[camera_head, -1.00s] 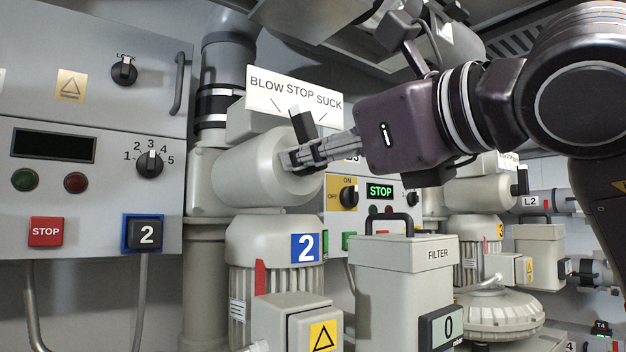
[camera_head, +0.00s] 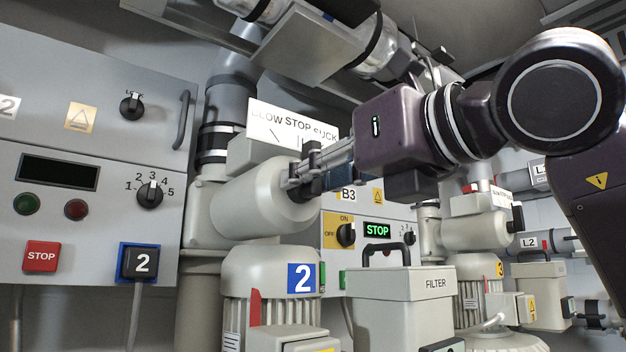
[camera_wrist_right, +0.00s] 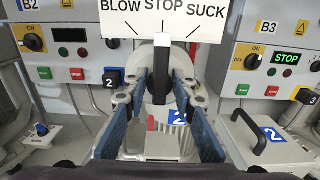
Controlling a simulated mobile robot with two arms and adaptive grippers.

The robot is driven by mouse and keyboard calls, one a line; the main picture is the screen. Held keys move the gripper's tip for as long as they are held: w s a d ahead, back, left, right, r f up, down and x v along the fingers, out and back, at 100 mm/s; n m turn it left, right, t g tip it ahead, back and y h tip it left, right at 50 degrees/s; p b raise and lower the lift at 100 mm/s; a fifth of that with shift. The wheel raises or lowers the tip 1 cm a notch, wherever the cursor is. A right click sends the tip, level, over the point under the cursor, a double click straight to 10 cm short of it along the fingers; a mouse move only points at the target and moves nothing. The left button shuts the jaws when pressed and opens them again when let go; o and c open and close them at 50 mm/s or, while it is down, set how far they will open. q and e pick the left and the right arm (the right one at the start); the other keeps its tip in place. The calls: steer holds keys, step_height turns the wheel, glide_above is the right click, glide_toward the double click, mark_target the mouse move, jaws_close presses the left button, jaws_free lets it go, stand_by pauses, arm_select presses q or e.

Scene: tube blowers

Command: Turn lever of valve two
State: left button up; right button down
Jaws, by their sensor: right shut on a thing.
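Valve two is the pale cylinder (camera_head: 255,200) above the motor marked 2 (camera_head: 250,285). Its sign (camera_head: 292,122) reads BLOW, STOP, SUCK. In the wrist view its black lever (camera_wrist_right: 161,60) stands upright below the word STOP, between the two fingers of my right gripper (camera_wrist_right: 160,76). The right gripper (camera_head: 308,168) is shut on the lever at the cylinder's end. My left gripper is in no frame.
A filter box (camera_head: 400,310) with a black handle stands below my right gripper. Panel B3 (camera_head: 375,229) is behind it, with its display showing STOP. A control panel (camera_head: 90,200) fills the left. Ducts and pipes (camera_head: 310,45) hang overhead.

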steer(key=c, duration=2)
jaws_free()
steer(key=shift+w, duration=0.1)
steer(key=shift+o, duration=0.2)
steer(key=v, duration=1.2)
